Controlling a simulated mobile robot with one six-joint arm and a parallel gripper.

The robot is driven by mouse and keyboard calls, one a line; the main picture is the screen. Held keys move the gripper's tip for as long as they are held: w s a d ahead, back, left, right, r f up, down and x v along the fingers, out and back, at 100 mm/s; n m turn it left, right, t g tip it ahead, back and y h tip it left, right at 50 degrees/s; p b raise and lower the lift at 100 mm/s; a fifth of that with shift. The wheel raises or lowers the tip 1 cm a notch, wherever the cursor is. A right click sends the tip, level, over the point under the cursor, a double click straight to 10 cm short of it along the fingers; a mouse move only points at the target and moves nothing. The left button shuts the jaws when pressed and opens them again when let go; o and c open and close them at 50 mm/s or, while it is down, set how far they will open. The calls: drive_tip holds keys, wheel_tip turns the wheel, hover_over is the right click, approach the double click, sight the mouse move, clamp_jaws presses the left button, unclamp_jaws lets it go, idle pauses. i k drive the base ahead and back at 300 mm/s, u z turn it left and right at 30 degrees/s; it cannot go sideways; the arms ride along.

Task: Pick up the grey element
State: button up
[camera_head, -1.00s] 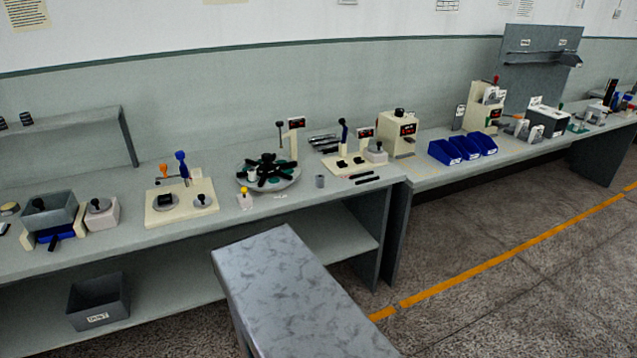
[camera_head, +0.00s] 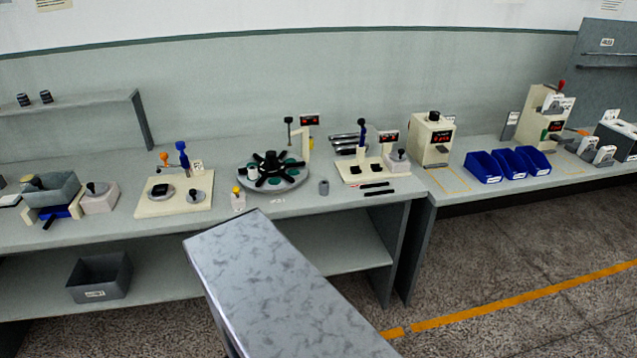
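A small grey cylinder (camera_head: 324,187) stands upright on the workbench (camera_head: 225,212), near its front edge. It is between the round turntable with black arms (camera_head: 270,172) on its left and a cream fixture with a black-knobbed lever (camera_head: 361,165) on its right. It looks like the grey element, and nothing touches it. My gripper is not in view.
A grey mottled slab (camera_head: 275,285) stands in front of the bench, below the cylinder. A yellow-topped block (camera_head: 238,199) and black bars (camera_head: 378,190) lie near the cylinder. Blue bins (camera_head: 508,163) stand farther right. Open floor (camera_head: 500,270) lies at the lower right.

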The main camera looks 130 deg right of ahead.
sight(324, 184)
drive_tip(key=z, duration=0.05)
drive_tip(key=k, duration=1.4)
drive_tip(key=z, duration=1.4)
drive_tip(key=k, duration=1.35)
drive_tip(key=u, duration=0.05)
drive_tip(key=i, duration=0.3)
drive_tip(key=z, duration=0.05)
